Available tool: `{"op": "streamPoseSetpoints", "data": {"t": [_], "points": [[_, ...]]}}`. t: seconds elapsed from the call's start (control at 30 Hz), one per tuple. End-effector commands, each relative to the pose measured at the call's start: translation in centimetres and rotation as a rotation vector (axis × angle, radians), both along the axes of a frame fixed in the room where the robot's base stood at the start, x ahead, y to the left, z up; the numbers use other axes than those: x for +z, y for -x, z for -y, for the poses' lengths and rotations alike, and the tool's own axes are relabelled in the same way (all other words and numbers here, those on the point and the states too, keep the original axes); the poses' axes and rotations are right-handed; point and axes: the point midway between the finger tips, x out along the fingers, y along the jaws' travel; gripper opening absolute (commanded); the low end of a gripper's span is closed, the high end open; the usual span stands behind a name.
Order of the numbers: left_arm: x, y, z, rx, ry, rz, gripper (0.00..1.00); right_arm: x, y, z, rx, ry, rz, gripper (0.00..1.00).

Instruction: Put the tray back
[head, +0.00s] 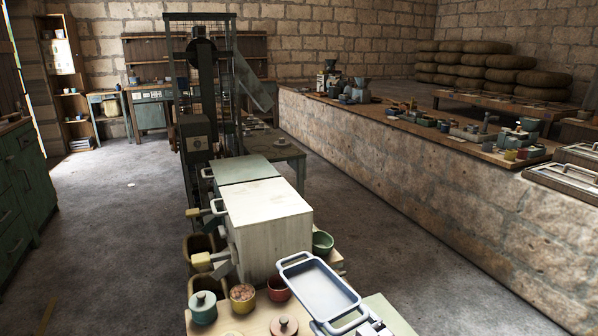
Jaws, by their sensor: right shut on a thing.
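The tray (320,287) is a shallow rectangular pan with a pale blue-grey inside, a light rim and a loop handle at each end. It shows at the bottom centre of the head view, to the right of a large white box-shaped unit (268,222). My right gripper (368,322) is at the bottom edge, shut on the tray's near end by the handle. The fingers are small and partly cut off, so the exact grip is hard to see. My left gripper is not in view.
A wooden board (258,322) left of the tray carries a teal lidded pot (203,308), a yellow bowl (242,297) and a red bowl (278,289). A green bowl (322,242) stands behind the tray. A long stone counter (430,190) runs along the right, with open floor before it.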

Motion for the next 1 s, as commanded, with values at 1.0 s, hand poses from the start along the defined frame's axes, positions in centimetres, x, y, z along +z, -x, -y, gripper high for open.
{"op": "streamPoseSetpoints", "data": {"t": [1.0], "points": [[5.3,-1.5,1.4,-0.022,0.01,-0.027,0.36,5.0,12.3,10.2,-0.542,0.002,0.003,0.61]]}}
